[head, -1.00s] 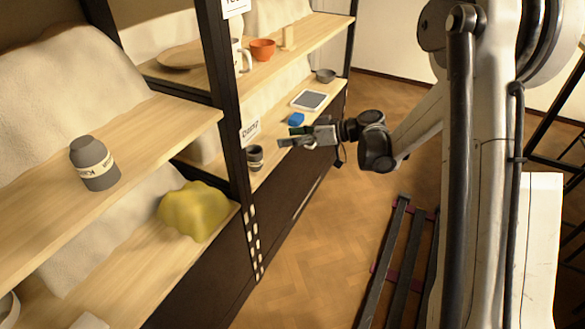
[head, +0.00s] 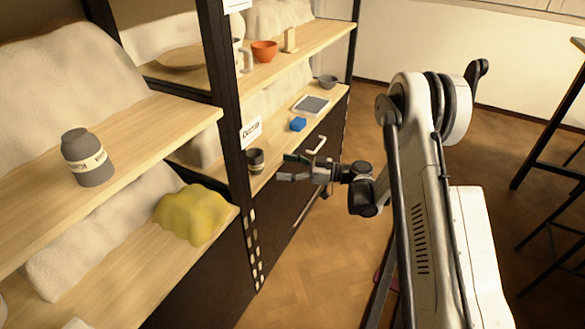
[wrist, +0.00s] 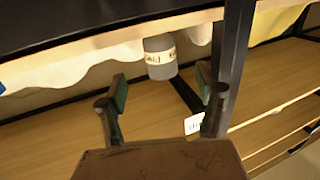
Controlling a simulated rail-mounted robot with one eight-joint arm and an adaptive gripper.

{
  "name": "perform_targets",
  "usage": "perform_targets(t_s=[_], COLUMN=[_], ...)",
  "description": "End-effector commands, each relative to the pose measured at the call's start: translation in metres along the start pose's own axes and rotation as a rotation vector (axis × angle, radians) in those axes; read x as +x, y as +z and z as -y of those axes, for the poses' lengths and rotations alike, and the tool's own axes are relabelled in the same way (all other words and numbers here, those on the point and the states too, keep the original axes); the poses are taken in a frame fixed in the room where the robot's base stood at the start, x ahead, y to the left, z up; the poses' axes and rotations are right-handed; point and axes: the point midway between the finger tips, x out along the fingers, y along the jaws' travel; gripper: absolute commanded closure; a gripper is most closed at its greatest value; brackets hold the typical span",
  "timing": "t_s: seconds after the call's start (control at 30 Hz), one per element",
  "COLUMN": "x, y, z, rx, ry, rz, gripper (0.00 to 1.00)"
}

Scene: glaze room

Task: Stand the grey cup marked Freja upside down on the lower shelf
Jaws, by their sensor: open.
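The grey cup (head: 255,162) with a pale label band stands on the lower shelf (head: 275,160), close to the dark post. Its dark top looks like an open mouth facing up, though it is small in the head view. My gripper (head: 284,168) is open and empty at the shelf's front edge, right of the cup in the head view. In the wrist view the fingers (wrist: 162,88) are spread apart with the cup between their lines, not touching it.
The dark post (head: 228,100) stands beside the cup. A blue block (head: 298,124), a framed tablet-like item (head: 311,105) and a small grey bowl (head: 327,81) sit farther along. Another grey labelled jar (head: 88,160) and yellow cloth (head: 192,213) are on the left shelves.

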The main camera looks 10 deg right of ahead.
Motion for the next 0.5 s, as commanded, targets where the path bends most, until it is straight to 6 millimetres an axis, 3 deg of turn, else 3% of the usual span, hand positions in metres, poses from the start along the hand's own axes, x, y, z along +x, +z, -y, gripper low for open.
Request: perform_targets(t_s=[0.5], x=[0.055], y=[0.001], z=[0.001], rx=[0.001], ry=[-0.003], rz=[0.001], gripper=[0.32])
